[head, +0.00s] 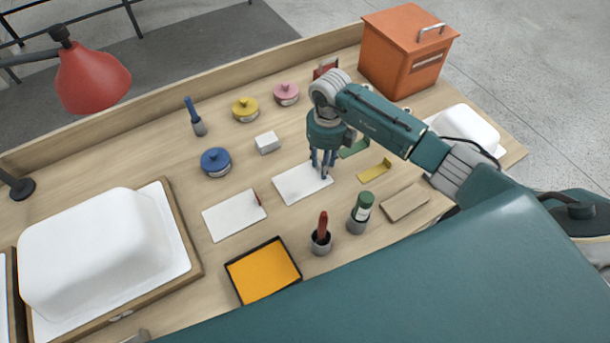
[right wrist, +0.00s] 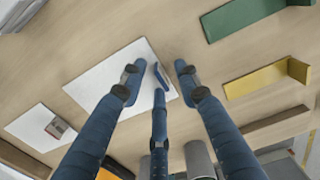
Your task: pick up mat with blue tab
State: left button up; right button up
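The white mat (head: 296,187) lies flat on the wooden bench under my right gripper (head: 322,168). In the right wrist view the mat (right wrist: 100,80) shows a small bluish tab, partly hidden, standing at its edge between the fingers. My right gripper (right wrist: 158,84) is open, with its fingers spread around the tab and nothing held. Whether the fingertips touch the mat cannot be told. A second white mat (head: 232,217) with a red tab (head: 257,197) lies to the left. My left gripper is not in view.
Green (head: 354,149) and yellow (head: 374,171) brackets lie to the right. A cup with a red-handled tool (head: 321,237) and a green-topped can (head: 360,213) stand in front. An orange tray (head: 262,274), a white block (head: 267,142) and a blue-lidded tin (head: 215,162) are nearby.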

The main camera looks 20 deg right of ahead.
grip_shut()
dwell(0.4)
